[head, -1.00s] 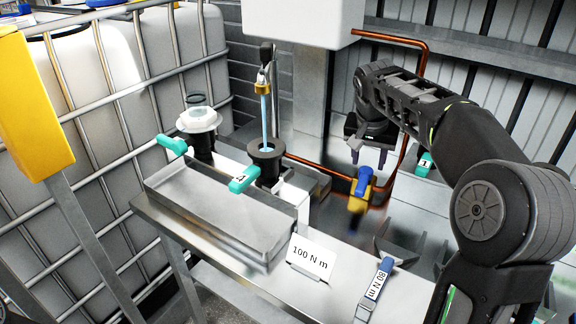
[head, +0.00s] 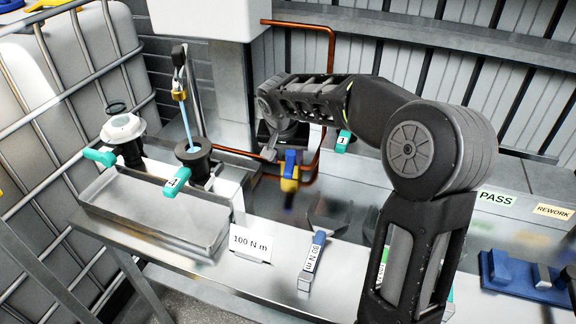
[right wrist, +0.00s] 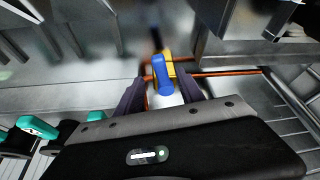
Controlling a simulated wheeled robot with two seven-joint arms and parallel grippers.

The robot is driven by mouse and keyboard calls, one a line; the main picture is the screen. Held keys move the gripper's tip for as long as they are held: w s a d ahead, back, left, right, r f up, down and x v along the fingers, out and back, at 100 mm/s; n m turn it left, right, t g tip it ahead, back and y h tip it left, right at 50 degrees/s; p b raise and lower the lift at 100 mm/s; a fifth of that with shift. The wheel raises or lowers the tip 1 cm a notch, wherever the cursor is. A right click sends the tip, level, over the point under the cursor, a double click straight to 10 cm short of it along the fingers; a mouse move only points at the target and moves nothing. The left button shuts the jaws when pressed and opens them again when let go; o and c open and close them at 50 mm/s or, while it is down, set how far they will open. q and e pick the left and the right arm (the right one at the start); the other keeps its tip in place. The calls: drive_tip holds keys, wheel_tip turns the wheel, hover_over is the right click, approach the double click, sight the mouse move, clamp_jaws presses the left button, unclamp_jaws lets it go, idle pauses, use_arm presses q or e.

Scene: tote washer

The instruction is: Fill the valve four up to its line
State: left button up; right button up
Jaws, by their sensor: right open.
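The valve handle marked 4 (head: 176,182) is teal and sits in front of a black cup (head: 193,156). A thin light-blue stream (head: 187,125) runs from a brass tap (head: 180,95) down into the cup; the level and any line inside cannot be made out. A yellow valve body (head: 289,184) with a blue handle (head: 291,160) hangs to the right. My right gripper (head: 284,152) is open at this handle. In the right wrist view the blue handle (right wrist: 163,74) shows between the open fingers, not gripped. My left gripper is not in view.
A metal tray (head: 150,215) lies before the cup. A white-capped fitting (head: 122,128) stands left. A 100 N m card (head: 251,243) and a 90 N m tool (head: 313,255) are at the front. Copper pipe (head: 332,80) runs behind my gripper. A handle marked 1 (head: 343,141) is further right.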

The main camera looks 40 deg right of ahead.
sight(288, 169)
drive_tip(key=p+x, duration=0.1)
drive_tip(key=x, duration=0.5)
drive_tip(key=shift+w+d+f, duration=0.1)
clamp_jaws()
idle(0.3)
idle(1.0)
